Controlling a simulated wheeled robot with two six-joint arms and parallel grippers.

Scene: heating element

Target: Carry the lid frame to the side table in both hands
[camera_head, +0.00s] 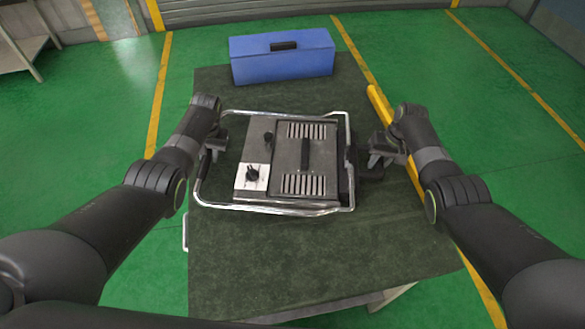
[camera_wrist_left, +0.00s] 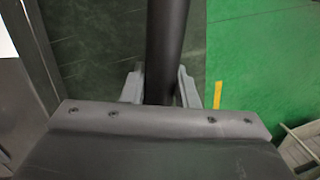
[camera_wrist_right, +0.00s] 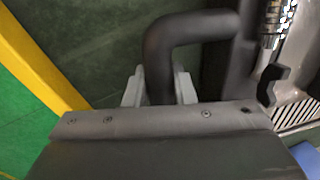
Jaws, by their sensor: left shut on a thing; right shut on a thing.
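The lid frame (camera_head: 285,207), a silver tubular frame around a grey vented unit with a knob and dark handle, is over the middle of the dark green table top. I cannot tell whether it rests there or is slightly raised. My left gripper (camera_head: 217,145) is at its left side. In the left wrist view the fingers (camera_wrist_left: 160,88) are shut on a dark straight bar (camera_wrist_left: 166,40). My right gripper (camera_head: 374,160) is at its right side. In the right wrist view the fingers (camera_wrist_right: 159,88) are shut on a dark bent handle (camera_wrist_right: 190,27).
A blue box (camera_head: 282,57) with a dark handle stands at the table's far edge. A yellow bar (camera_head: 380,105) runs along the right edge. Part of a grey table (camera_head: 22,52) shows at far left. The table top's near part (camera_head: 300,255) is clear.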

